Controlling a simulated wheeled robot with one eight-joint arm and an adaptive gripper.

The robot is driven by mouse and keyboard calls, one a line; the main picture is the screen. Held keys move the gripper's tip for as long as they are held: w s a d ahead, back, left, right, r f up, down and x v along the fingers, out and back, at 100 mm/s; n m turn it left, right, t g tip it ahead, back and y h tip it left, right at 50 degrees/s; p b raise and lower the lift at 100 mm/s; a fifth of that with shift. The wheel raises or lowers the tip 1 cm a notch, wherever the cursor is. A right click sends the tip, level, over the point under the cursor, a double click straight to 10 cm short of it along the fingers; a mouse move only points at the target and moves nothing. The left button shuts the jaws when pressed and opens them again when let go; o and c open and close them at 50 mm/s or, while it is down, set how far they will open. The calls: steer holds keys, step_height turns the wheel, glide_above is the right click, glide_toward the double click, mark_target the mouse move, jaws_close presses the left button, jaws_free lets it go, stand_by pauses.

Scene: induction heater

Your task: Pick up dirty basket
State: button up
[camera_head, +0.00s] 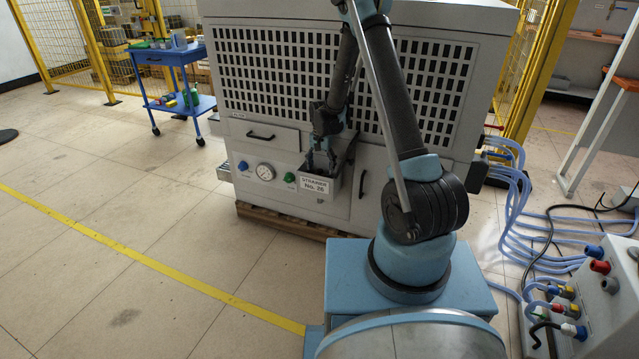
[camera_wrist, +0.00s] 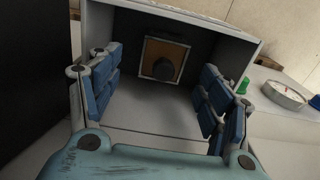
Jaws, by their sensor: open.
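An open grey box labelled "STRAINER No. 26" (camera_head: 317,186) juts from the front of the grey heater cabinet. In the wrist view I look into this open box (camera_wrist: 150,118). At its far end is a square piece with a pale frame, a brown face and a dark round knob (camera_wrist: 163,70); it may be the dirty basket, but I cannot tell for sure. My gripper (camera_head: 321,168) points down at the box's opening. In the wrist view its blue-padded fingers (camera_wrist: 162,80) are spread wide, with nothing between them. The box's inside is hidden in the head view.
The cabinet (camera_head: 255,75) has a gauge (camera_head: 265,172) and knobs left of the box. A blue trolley (camera_head: 172,75) stands at the back left. Blue hoses (camera_head: 510,220) and a connector unit (camera_head: 605,300) crowd the right. Floor on the left is clear.

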steer(key=shift+w+a+f, duration=0.1)
steer(key=shift+f, duration=1.3)
steer(key=shift+w+a+f, duration=0.1)
steer(key=shift+f, duration=1.3)
steer(key=c, duration=1.3)
